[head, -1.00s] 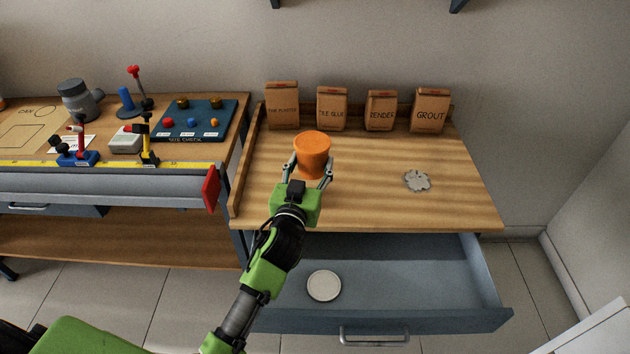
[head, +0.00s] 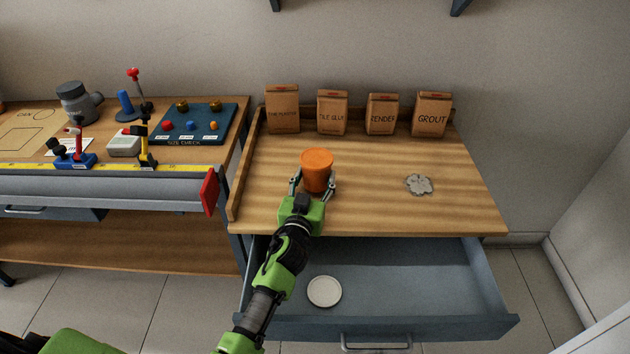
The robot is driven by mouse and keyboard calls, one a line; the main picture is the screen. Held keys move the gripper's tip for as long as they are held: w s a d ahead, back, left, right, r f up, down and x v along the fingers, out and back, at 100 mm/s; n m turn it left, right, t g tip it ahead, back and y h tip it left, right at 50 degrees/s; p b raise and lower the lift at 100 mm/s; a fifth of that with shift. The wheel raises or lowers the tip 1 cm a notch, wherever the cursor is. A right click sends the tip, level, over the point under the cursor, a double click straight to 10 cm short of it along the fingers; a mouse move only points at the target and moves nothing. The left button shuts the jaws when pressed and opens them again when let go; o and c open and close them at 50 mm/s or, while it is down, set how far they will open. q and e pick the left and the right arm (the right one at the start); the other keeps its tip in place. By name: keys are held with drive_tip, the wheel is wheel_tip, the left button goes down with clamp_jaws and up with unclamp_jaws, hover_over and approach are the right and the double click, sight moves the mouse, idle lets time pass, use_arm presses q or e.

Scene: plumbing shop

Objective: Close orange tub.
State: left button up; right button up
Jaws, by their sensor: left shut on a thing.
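The orange tub (head: 317,170) is near the left half of the wooden bench top in the head view. My left gripper (head: 315,184) is shut on it, with a finger on each side of its lower part. I cannot tell whether the tub touches the bench or is held just above it. A round white lid (head: 324,291) lies flat in the open drawer below. My right gripper is not in view.
The grey drawer (head: 420,283) stands pulled out under the bench top (head: 390,215). Several brown paper bags, including grout (head: 431,115), line the back. A grey splat (head: 419,184) lies at right. A tool bench with a red-ended rail (head: 210,191) stands at left.

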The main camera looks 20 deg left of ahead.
use_arm(q)
drive_tip(key=shift+f, duration=0.6)
drive_tip(key=shift+f+b, duration=0.2)
drive_tip(key=shift+b, duration=0.2)
drive_tip(key=o, duration=1.4)
drive_tip(key=shift+o, duration=0.2)
drive_tip(key=shift+r, duration=0.1)
drive_tip(key=shift+r+p, duration=0.25)
drive_tip(key=shift+p, duration=0.1)
drive_tip(key=s, duration=0.8)
drive_tip(key=s+d, duration=0.1)
drive_tip(key=s, duration=0.3)
drive_tip(key=shift+r, duration=0.2)
